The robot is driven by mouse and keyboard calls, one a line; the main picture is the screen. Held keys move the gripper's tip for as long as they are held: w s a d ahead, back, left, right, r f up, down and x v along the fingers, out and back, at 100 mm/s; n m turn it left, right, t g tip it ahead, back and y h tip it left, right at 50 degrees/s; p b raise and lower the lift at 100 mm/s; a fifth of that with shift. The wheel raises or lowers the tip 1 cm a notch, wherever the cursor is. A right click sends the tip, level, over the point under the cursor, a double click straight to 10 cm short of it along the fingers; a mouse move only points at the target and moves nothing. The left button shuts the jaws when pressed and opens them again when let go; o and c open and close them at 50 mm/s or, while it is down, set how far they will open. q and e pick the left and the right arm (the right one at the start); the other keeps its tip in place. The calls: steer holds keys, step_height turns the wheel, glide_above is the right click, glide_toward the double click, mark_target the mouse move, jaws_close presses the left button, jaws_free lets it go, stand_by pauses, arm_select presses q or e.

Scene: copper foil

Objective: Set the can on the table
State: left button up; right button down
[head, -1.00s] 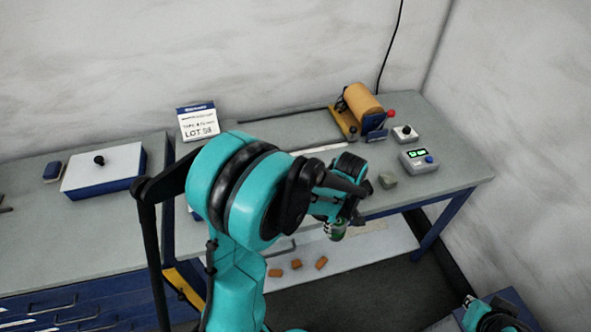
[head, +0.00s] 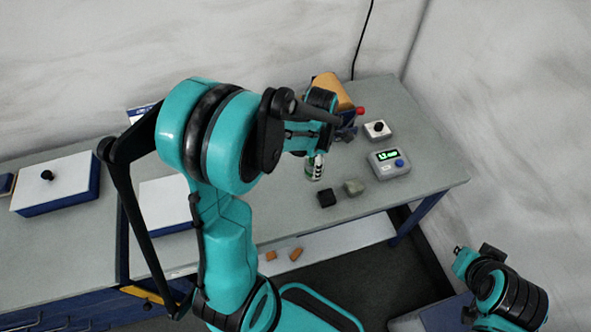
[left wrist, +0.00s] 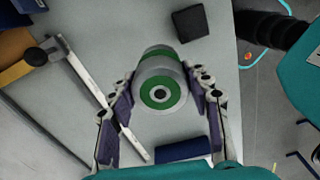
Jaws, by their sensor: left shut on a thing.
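The can (head: 314,170) is green and silver and is held by my left gripper (left wrist: 163,82), whose fingers close on it from both sides. In the left wrist view the can (left wrist: 160,92) shows its round green end with a dark centre. My left arm hides part of the table. My right gripper (head: 459,254) is at the lower right, off the table; its fingers are too small to read.
A display box (head: 388,163) and a button box (head: 377,130) stand to the right. A brown roll device (head: 330,90) stands behind. The front right tabletop is clear.

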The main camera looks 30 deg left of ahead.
arm_select(q)
steer(key=shift+w+a+f+b, duration=0.15)
steer(key=shift+a+f+b, duration=0.15)
steer(key=shift+a+f, duration=0.7)
steer(key=shift+w+a+f+b, duration=0.15)
steer(key=shift+a+f+b, duration=0.3)
steer(key=shift+f, duration=0.9)
steer(key=shift+w+a+f+b, duration=0.15)
steer(key=shift+a+f+b, duration=0.05)
steer(key=shift+a+f, duration=0.85)
steer(key=shift+d, duration=0.15)
steer(key=shift+f, duration=0.2)
steer(key=o, duration=1.3)
